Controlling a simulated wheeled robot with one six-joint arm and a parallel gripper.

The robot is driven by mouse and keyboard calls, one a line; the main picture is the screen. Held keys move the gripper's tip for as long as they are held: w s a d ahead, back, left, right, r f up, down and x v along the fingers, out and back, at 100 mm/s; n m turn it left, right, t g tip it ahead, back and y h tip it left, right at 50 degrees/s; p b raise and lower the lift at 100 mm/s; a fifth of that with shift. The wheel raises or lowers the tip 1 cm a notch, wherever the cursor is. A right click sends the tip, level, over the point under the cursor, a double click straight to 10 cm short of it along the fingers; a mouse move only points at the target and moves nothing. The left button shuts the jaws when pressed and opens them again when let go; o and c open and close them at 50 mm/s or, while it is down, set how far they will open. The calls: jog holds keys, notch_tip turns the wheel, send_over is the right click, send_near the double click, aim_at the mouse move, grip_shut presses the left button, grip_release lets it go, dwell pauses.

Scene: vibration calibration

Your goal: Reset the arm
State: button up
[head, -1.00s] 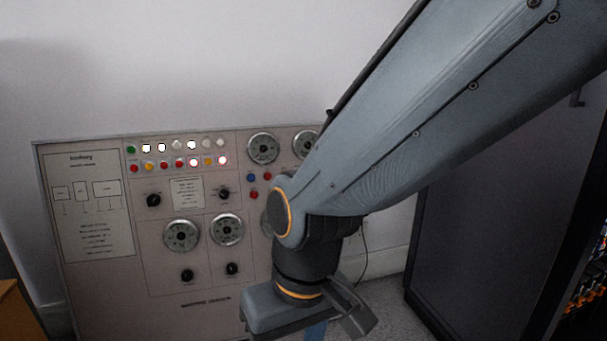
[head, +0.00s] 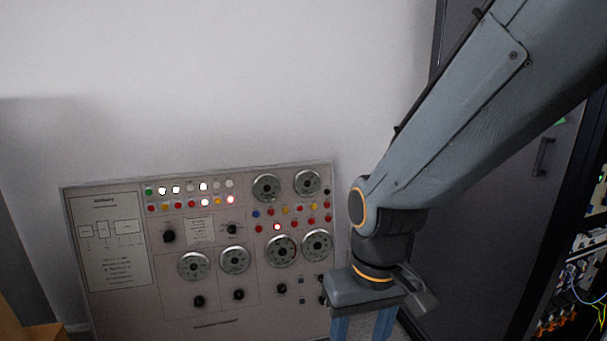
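My arm (head: 450,130) comes down from the upper right in the head view. My gripper (head: 362,326) hangs at its end, pointing down, with two blue fingers apart and nothing seen between them. The fingertips are cut off by the bottom edge of the picture. The gripper is at the lower right corner of a control panel (head: 180,290) and hides a small part of it. I cannot tell whether it touches the panel.
The panel has round dials (head: 281,251), black knobs and rows of lit and coloured buttons. A dark cabinet (head: 490,230) stands right of it, with an open rack of wires (head: 585,275) at the far right. A wooden edge (head: 25,320) shows lower left. The wall above is bare.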

jog(key=s+d+r+m+p, duration=0.2)
jog(key=d+r+p, duration=0.8)
jog(key=r+p, duration=0.2)
jog(key=shift+s+d+r+m+h+p, duration=0.15)
jog(key=shift+d+r+m+h+p, duration=0.2)
jog(key=shift+p, duration=0.6)
jog(key=shift+a+f, duration=0.1)
dwell(1.0)
